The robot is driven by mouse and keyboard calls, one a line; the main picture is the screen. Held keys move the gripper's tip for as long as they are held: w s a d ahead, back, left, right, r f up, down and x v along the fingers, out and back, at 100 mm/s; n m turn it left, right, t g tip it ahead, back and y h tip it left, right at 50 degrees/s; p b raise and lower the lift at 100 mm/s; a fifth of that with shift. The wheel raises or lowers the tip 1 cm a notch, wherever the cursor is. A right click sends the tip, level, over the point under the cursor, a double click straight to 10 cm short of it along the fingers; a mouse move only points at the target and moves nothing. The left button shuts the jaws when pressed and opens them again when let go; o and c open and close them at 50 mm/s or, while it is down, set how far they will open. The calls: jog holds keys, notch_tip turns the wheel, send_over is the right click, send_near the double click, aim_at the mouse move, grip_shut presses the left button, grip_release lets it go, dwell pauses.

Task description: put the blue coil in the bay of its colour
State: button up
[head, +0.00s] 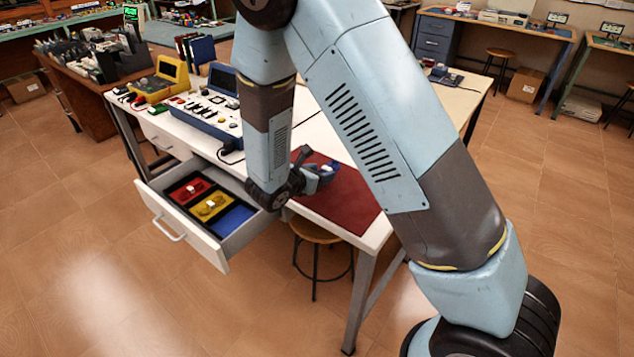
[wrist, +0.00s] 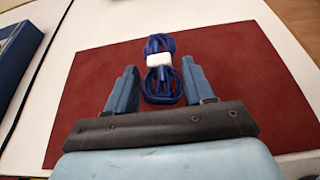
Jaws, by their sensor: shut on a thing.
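The blue coil (wrist: 160,85), a bundled cable with a white band, is between the fingers of my gripper (wrist: 160,78), over the dark red mat (wrist: 85,105). My gripper is shut on it. In the head view the coil (head: 329,168) shows at my gripper (head: 322,172); I cannot tell whether it touches the mat. The open drawer (head: 218,255) to the left has a red bay (head: 180,192), a yellow bay (head: 200,213) and a blue bay (head: 235,218). The red and yellow bays hold coils with white bands; the blue bay looks empty.
The white table (head: 310,135) carries a blue instrument (head: 215,115) and a yellow instrument (head: 165,82) behind the drawer. A stool (head: 318,235) stands under the table's front edge. My arm hides part of the tabletop. The drawer juts out over clear floor.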

jog(key=shift+w+f, duration=0.25)
jog(key=shift+f, duration=1.55)
jog(key=o, duration=1)
jog(key=shift+f, duration=0.1)
jog(key=shift+a, duration=0.1)
jog(key=v, duration=1.2)
